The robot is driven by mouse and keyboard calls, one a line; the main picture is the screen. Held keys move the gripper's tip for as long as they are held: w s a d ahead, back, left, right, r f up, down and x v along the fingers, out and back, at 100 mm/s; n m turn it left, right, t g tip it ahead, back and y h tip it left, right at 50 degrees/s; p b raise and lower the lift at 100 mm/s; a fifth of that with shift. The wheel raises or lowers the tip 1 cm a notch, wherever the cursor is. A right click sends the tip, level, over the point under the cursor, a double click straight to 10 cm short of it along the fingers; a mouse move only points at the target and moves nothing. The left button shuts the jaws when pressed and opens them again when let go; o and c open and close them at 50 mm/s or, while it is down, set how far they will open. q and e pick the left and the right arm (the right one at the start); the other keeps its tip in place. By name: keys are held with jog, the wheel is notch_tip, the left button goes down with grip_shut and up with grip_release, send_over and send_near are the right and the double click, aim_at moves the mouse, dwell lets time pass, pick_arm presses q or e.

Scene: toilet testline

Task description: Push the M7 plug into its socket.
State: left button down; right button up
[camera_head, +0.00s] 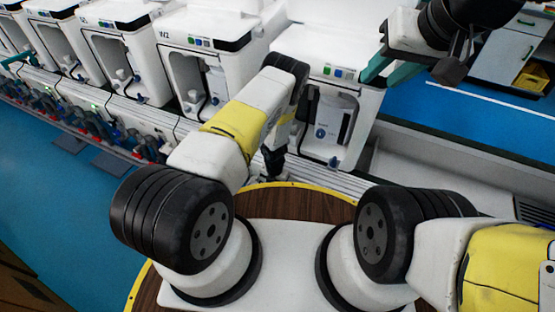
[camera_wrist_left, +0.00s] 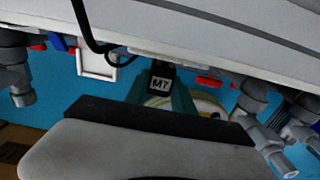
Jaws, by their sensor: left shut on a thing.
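The black M7 plug (camera_wrist_left: 160,82), with a white M7 label, is between the teal fingers of my left gripper (camera_wrist_left: 161,88) in the left wrist view. The gripper is shut on it, just below the edge of a pale panel. In the head view my left arm reaches toward the machine row, and its fingers and the plug are hidden. I cannot make out the plug's socket or tell whether the plug touches it. My right gripper (camera_head: 376,80) is at the upper right in the head view, its teal fingers apart and empty, in front of a white machine.
White machines (camera_head: 198,40) stand in a row, with a rail of hoses and fittings (camera_head: 85,120) below. In the left wrist view, a black cable (camera_wrist_left: 86,30), a white square frame (camera_wrist_left: 97,65) and grey pipe fittings (camera_wrist_left: 262,135) lie near the plug. Blue floor (camera_head: 60,210) is clear at left.

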pick_arm(q)
jog(key=shift+w+d, duration=0.2)
jog(key=shift+w, duration=0.4)
dwell(0.6)
jog(key=c, duration=1)
grip_release()
